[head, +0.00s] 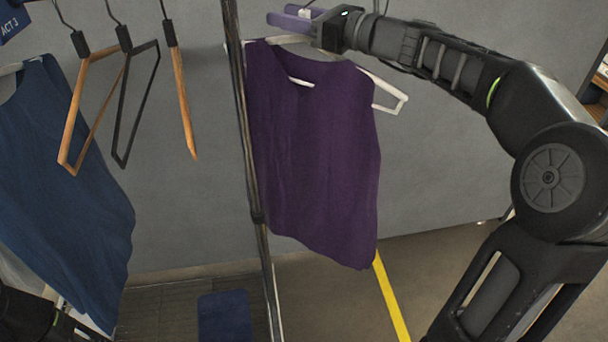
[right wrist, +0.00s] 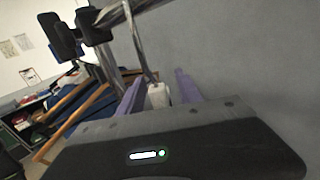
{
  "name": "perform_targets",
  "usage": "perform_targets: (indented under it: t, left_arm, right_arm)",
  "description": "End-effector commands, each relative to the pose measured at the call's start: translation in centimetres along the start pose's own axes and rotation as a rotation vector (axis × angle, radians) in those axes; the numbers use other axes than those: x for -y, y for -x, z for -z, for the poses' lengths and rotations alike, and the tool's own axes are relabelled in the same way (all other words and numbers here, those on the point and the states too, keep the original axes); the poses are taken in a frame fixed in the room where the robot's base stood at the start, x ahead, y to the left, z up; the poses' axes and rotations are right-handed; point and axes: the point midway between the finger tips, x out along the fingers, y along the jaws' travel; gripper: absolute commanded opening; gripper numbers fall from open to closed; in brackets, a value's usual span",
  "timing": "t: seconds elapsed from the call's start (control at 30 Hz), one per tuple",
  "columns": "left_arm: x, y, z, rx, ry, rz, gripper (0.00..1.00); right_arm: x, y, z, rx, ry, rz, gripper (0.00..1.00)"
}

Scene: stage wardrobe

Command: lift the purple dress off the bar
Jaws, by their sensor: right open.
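The purple dress (head: 315,150) hangs upright on a white hanger (head: 388,92), one end of which sticks out at its right shoulder. My right gripper (head: 290,18) is at the top of the hanger, just above the neckline, with its purple fingers apart. In the right wrist view the hanger's white neck (right wrist: 158,95) stands between the two open fingers, with no clear contact. Its metal hook (right wrist: 140,40) runs up to the bar (right wrist: 125,12). The bar is out of the head view. Part of my left arm shows at the lower left; its gripper does not.
A metal upright (head: 247,150) stands just left of the dress. Beyond it hang wooden and black empty hangers (head: 180,85) and a blue garment (head: 60,190). A grey wall is behind. A yellow line (head: 390,297) and a blue mat (head: 225,317) are on the floor.

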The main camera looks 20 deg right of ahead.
Motion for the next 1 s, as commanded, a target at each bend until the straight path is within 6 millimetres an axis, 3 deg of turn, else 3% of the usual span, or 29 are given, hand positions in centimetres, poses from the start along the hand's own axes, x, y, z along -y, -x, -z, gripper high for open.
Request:
perform_targets:
  t: [0.1,0.6,1.0]
  left_arm:
    - [0.0,0.0,0.0,0.0,0.0,0.0,0.36]
    - [-0.01,0.01,0.0,0.0,0.0,0.0,0.36]
    - [-0.01,0.01,0.0,0.0,0.0,0.0,0.36]
  right_arm:
    - [0.0,0.01,-0.01,0.0,0.0,0.0,0.4]
    - [0.0,0.02,-0.01,0.0,0.0,0.0,0.0]
    - [0.0,0.02,-0.01,0.0,0.0,0.0,0.0]
